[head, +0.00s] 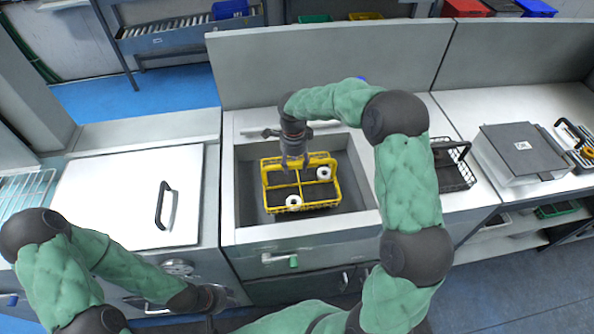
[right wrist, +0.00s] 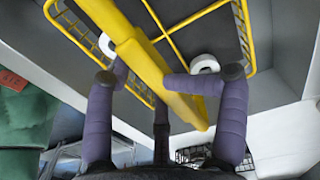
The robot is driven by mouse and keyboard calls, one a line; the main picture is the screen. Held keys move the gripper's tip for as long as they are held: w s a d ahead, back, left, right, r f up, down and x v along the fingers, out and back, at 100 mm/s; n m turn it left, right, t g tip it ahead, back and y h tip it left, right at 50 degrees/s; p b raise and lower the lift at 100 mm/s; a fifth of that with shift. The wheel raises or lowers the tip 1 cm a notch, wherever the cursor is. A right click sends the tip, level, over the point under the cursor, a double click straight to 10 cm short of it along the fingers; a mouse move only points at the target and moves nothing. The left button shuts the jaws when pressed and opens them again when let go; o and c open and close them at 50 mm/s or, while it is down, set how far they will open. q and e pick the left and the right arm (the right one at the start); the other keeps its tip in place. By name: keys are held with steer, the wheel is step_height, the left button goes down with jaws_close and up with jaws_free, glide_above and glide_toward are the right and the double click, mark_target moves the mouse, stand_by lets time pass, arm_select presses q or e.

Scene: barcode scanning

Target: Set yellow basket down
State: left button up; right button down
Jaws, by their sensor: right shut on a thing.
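The yellow basket (head: 300,210) is a wire basket with a divided inside, in the sink basin (head: 251,180). I cannot tell whether it touches the basin floor. My right gripper (head: 293,163) is above the basket and shut on its handle. In the right wrist view the yellow handle (right wrist: 150,65) passes between the purple fingers of my right gripper (right wrist: 168,82). Two white rings (head: 294,201) (head: 324,173) lie in separate compartments of the basket. My left gripper (head: 212,299) is low at the front, away from the basket, and its fingers are unclear.
A dark wire basket (head: 453,165) stands on the counter right of the sink, partly behind my right arm. A grey box (head: 523,150) stands further right. A white lid with a black handle (head: 135,190) covers the left counter. A faucet (head: 262,132) is behind the basin.

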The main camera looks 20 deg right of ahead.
steer(key=shift+f+b, duration=0.45)
steer(key=shift+f, duration=1.15)
steer(key=shift+c, duration=1.2)
jaws_free()
steer(key=shift+r, duration=0.4)
step_height(320, 180, up, 11)
steer(key=p, duration=0.3)
steer(key=shift+w+r, duration=0.1)
steer(key=shift+r, duration=0.05)
